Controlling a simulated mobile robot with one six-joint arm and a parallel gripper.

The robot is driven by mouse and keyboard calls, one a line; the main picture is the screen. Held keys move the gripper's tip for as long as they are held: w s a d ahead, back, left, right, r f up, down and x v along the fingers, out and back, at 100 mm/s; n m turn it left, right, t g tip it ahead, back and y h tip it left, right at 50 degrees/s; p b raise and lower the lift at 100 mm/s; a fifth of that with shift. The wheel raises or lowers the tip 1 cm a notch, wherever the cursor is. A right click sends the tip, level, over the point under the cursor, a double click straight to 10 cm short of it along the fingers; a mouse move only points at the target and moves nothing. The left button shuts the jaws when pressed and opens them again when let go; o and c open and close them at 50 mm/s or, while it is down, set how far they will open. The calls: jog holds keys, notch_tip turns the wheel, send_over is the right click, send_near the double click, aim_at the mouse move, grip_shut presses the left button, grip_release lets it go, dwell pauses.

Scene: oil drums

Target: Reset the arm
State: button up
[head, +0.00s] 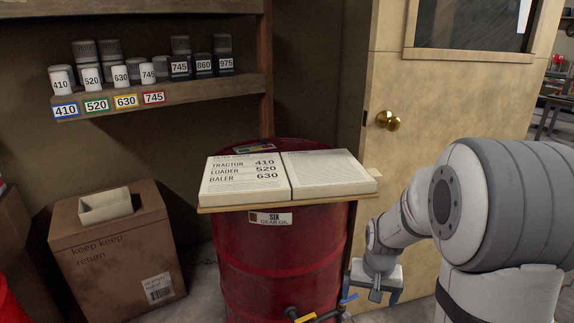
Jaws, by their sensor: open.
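My arm stands at the right, in front of the door. My gripper (377,293) hangs low at its end, pointing down, to the right of the red drum (285,255). An open book (245,178) listing Tractor 410, Loader 520 and Baler 630 lies on a board on top of the drum.
A wooden shelf (200,92) at upper left holds several numbered filters above number tags. A cardboard box (115,245) with a small open tray (105,207) stands left of the drum. A wooden door (395,80) with a brass knob (388,120) is behind my arm.

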jog(key=s+a+r+n+p, duration=0.1)
jog(key=s+a+r+p, duration=0.1)
jog(key=s+r+p, duration=0.3)
jog(key=s+a+r+n+t+p, duration=0.1)
jog(key=s+a+r+p, duration=0.2)
jog(key=s+r, duration=1)
notch_tip(320, 180, up, 6)
jog(key=shift+f+n+p, duration=0.15)
jog(key=shift+n+p, duration=0.25)
jog(key=shift+p, duration=0.75)
